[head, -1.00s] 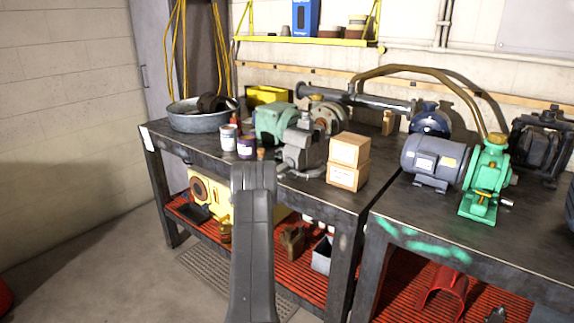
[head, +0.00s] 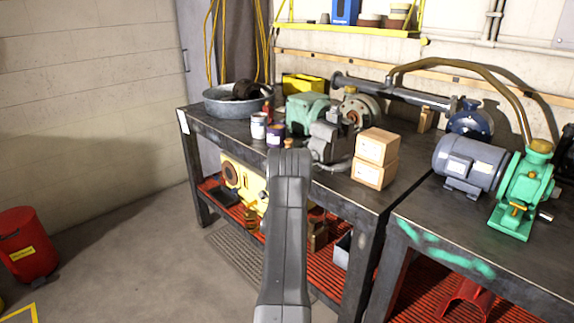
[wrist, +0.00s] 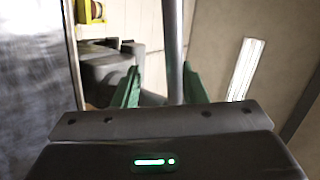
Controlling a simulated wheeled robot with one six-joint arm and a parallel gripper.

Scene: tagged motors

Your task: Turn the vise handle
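The grey vise (head: 332,140) stands at the front edge of the left workbench (head: 345,193). Its dark body also shows in the wrist view (wrist: 103,68). In that view a grey rod (wrist: 172,45), which looks like the vise handle, runs upright between the two green fingers of my gripper (wrist: 160,70). The fingers are apart, and the rod is nearer the right one. I see a gap on the left of the rod; contact on the right is unclear. In the head view my arm hides the gripper and the handle.
Two cardboard boxes (head: 375,158) are stacked right of the vise. Two small cans (head: 259,125) and a metal basin (head: 232,101) are on its left. A grey motor (head: 468,163) and green pump (head: 522,195) stand on the right bench. The floor at left is clear up to a red bin (head: 27,245).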

